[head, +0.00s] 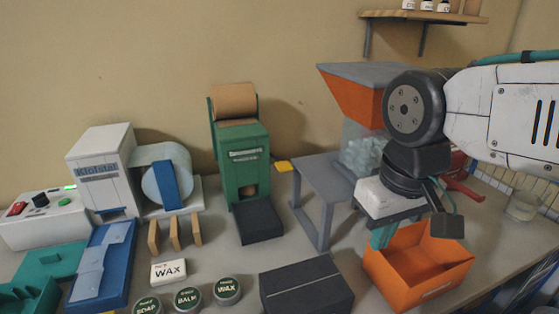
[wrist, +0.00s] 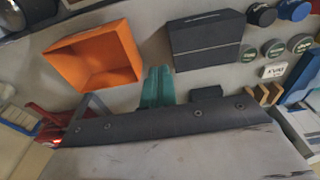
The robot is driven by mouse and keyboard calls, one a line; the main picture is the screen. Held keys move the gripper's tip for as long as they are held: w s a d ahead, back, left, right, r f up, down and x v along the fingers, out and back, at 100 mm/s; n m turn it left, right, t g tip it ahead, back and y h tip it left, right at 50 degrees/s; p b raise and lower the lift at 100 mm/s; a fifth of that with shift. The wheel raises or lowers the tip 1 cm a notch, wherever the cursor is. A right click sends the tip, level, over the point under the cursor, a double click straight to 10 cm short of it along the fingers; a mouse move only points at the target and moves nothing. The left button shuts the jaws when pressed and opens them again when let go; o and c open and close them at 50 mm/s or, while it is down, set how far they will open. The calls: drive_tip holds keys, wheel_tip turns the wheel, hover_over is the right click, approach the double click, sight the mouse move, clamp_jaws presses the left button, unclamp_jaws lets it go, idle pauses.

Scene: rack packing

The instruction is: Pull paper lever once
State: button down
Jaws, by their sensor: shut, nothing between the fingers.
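The green paper dispenser (head: 244,160) stands at the back of the bench, with a brown paper roll (head: 233,97) on top and a dark tray (head: 257,221) in front. A small yellow handle (head: 284,166) sticks out at its right side and looks like the paper lever. My gripper (head: 382,238) is to the right of the dispenser, above and beside the orange bin, well apart from the lever. Its teal fingers (wrist: 158,87) are shut with nothing between them. The lever cannot be made out in the wrist view.
A grey stand (head: 318,186) and an orange hopper (head: 352,88) stand between dispenser and arm. An orange bin (head: 415,265) is below my gripper. A black box (head: 307,285), tins (head: 227,290) and a wax card (head: 169,271) lie in front. A white label machine (head: 100,165) is left.

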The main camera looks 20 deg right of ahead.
drive_tip(key=w+a+r+n+t+h, duration=0.1)
drive_tip(key=w+n, duration=0.1)
drive_tip(key=w, duration=1.1)
drive_tip(key=w+a+r+n+t+h, duration=0.1)
drive_tip(key=w+r+n+h, duration=0.1)
drive_tip(key=w, duration=1.2)
wheel_tip(320, 180, up, 4)
drive_tip(key=n+t, duration=0.2)
drive_tip(key=t, duration=0.1)
hover_over(281, 163)
drive_tip(key=w, duration=0.2)
drive_tip(key=shift+w+f, duration=0.1)
drive_tip(key=shift+w, duration=0.1)
drive_tip(key=shift+s+f, duration=0.3)
drive_tip(key=shift+f, duration=1.15)
drive_tip(key=shift+s+f, duration=0.25)
drive_tip(key=shift+f, duration=1.2)
drive_tip(key=shift+s+f, duration=0.3)
drive_tip(key=shift+f, duration=1.15)
drive_tip(key=shift+f, duration=0.15)
drive_tip(key=shift+s+f, duration=0.1)
drive_tip(key=shift+f, duration=0.15)
drive_tip(key=shift+s+f, duration=0.15)
drive_tip(key=shift+f, duration=0.6)
